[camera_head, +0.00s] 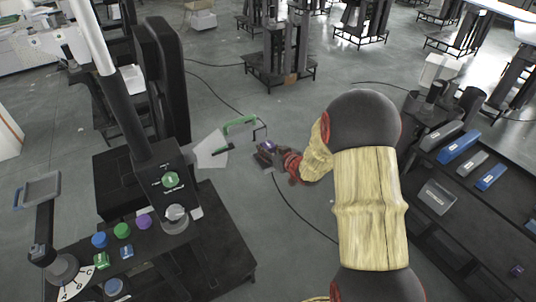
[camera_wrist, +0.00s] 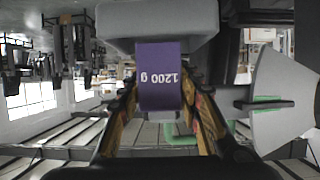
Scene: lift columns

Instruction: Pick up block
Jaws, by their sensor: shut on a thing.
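A purple block (camera_wrist: 160,75) marked "1200 g", upside down in the wrist view, sits between the two fingers of my gripper (camera_wrist: 163,112). The fingers are shut on its sides. A grey rounded piece (camera_wrist: 165,20) lies behind and above the purple face; I cannot tell if it belongs to the block.
A black control console (camera_head: 170,185) with knobs and coloured buttons stands at left. A green-handled item (camera_head: 240,124) is just left of my gripper. A dark rack (camera_head: 470,200) with blue and grey pieces is at right. Black columns (camera_head: 280,55) stand behind; cables cross the floor.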

